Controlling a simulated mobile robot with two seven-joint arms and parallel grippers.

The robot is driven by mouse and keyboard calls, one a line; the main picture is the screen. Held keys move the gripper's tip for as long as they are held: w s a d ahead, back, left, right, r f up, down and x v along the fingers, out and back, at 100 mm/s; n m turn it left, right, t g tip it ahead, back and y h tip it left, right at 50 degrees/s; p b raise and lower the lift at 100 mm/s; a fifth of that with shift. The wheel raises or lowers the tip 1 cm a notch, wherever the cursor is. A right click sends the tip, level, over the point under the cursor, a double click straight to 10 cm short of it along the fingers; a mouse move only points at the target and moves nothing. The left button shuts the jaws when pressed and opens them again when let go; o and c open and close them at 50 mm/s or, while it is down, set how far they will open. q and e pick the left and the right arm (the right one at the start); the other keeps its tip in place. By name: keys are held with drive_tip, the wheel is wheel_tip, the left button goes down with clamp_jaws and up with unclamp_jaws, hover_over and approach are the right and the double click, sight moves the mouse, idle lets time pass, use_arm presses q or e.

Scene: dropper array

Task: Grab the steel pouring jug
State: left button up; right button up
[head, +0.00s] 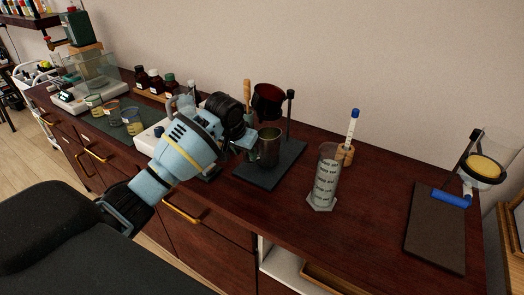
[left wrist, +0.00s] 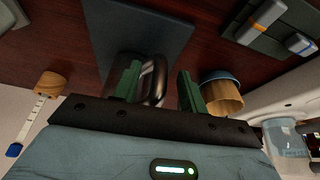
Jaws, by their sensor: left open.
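The steel pouring jug (head: 268,149) stands upright on a dark slate board (head: 262,178) near the middle of the counter. My left gripper (head: 247,143) reaches in from the left, with its fingertips close to the jug's left side. In the left wrist view, its two green fingers are apart. The jug's shiny curved handle (left wrist: 158,82) shows between them, nearer the left finger. I cannot tell whether a finger touches it. My gripper hides part of the jug's body there. My right gripper is not in view.
A dark red cup (head: 267,102) on a stand rises just behind the jug. A graduated cylinder (head: 325,178) stands to the right. A dark board (head: 436,228) lies at the far right. Beakers and brown bottles stand behind my left arm.

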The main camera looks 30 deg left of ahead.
use_arm(q)
drive_tip(key=shift+f, duration=0.1)
clamp_jaws()
idle(0.7)
drive_tip(key=shift+r, duration=0.75)
drive_tip(key=s, duration=1.7)
drive_tip(key=shift+s+a, duration=0.2)
drive_tip(key=shift+s, duration=0.2)
drive_tip(key=shift+s, duration=0.1)
